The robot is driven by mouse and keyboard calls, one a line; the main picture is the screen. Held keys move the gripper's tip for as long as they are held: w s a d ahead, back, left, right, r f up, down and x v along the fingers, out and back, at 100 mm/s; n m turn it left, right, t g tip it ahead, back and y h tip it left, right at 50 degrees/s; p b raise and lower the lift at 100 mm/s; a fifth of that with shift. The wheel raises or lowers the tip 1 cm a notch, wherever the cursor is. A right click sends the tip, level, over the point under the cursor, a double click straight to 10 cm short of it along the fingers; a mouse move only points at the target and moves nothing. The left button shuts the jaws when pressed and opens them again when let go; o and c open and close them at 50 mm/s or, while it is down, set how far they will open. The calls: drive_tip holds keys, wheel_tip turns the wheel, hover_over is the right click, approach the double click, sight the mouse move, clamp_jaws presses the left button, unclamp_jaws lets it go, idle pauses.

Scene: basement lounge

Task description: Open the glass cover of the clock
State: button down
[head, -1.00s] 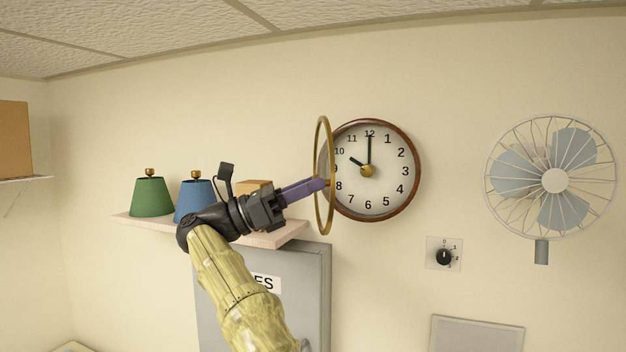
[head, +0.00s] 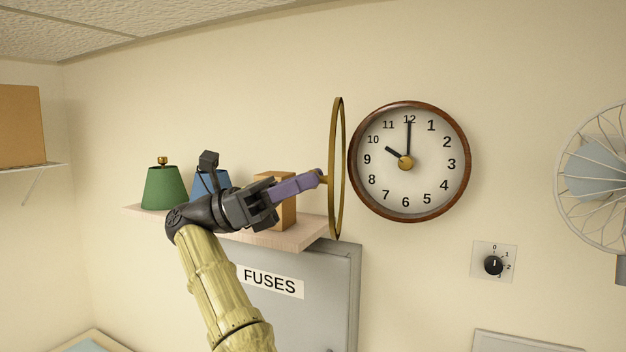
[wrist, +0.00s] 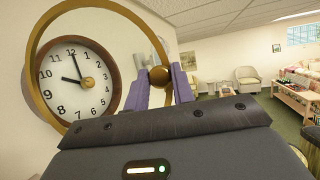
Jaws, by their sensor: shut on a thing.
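The clock (head: 425,175) hangs on the wall, with a brown wooden rim and a white dial; it also shows in the wrist view (wrist: 98,97). Its glass cover (head: 335,205) is a brass ring, swung out from the dial and seen nearly edge-on at the clock's left. In the wrist view the cover (wrist: 36,50) stands in front of the clock, with a round brass knob (wrist: 159,76) on its rim. My gripper (head: 322,179) has purple fingers, shut on this knob from the left; the fingers flank the knob in the wrist view (wrist: 160,86).
A shelf (head: 290,236) below my gripper holds a green lampshade (head: 164,188), a blue lampshade (head: 208,186) and a wooden box (head: 288,215). A grey fuse cabinet (head: 320,300) is beneath. A dial switch (head: 493,264) and a fan (head: 600,170) are at the right.

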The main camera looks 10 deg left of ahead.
idle(0.3)
drive_tip(key=c, duration=1.2)
unclamp_jaws()
drive_tip(key=shift+w+f, duration=0.1)
